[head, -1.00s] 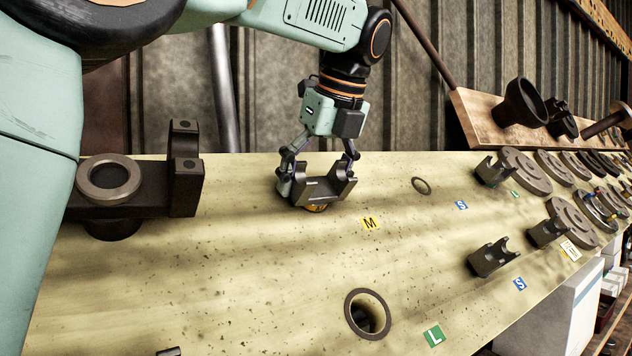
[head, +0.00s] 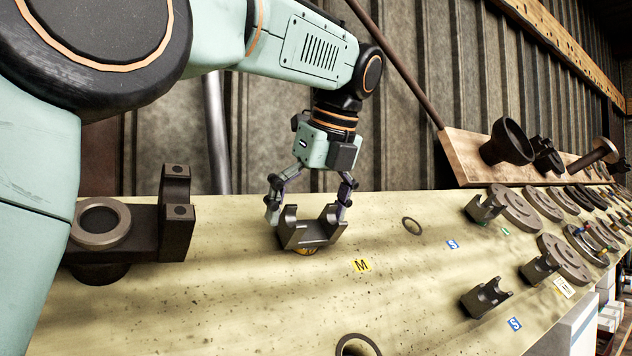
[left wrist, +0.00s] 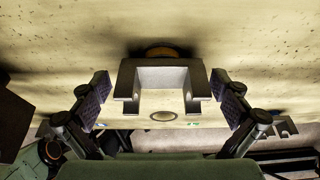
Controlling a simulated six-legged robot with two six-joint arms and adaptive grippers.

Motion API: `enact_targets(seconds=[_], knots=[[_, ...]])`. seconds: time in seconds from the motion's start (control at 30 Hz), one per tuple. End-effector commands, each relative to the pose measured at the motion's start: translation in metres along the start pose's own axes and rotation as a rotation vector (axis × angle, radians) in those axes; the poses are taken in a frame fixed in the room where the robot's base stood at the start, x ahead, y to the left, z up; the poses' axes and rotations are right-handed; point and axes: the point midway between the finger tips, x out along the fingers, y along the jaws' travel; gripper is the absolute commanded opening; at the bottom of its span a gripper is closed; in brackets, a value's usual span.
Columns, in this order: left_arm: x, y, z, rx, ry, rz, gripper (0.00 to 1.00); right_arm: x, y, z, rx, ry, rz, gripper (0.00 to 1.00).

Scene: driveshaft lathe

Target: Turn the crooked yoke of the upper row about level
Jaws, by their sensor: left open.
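A dark grey U-shaped yoke (head: 311,238) sits on the pale board with its two prongs up, above the yellow M label. Part of a round yellow-orange piece shows under it. In the left wrist view the yoke (left wrist: 170,75) looks nearly square to the picture, prongs toward the gripper. My left gripper (head: 307,207) is open, its fingers near the prongs on either side. In the left wrist view both fingers (left wrist: 165,92) stand apart from the yoke, with a gap on each side. My right gripper does not show.
A dark bracket with a ring (head: 101,222) sticks out at the left. Other yokes (head: 486,297) and flanged discs (head: 513,208) fill the right side. A wooden shelf (head: 470,155) runs along the ribbed wall.

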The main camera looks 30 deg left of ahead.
Motion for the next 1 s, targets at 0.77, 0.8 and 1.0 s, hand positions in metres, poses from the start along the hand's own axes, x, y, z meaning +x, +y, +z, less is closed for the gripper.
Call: enact_targets(seconds=[0.77, 0.8, 1.0], knots=[[-0.099, 0.001, 0.0, -0.001, -0.002, -0.001, 1.0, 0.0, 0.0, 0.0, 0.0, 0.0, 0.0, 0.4], [-0.1, 0.001, 0.0, 0.0, -0.001, 0.0, 1.0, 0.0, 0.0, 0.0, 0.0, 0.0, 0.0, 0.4], [-0.102, 0.002, 0.0, 0.0, -0.001, -0.001, 1.0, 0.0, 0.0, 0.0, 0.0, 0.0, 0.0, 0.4]])
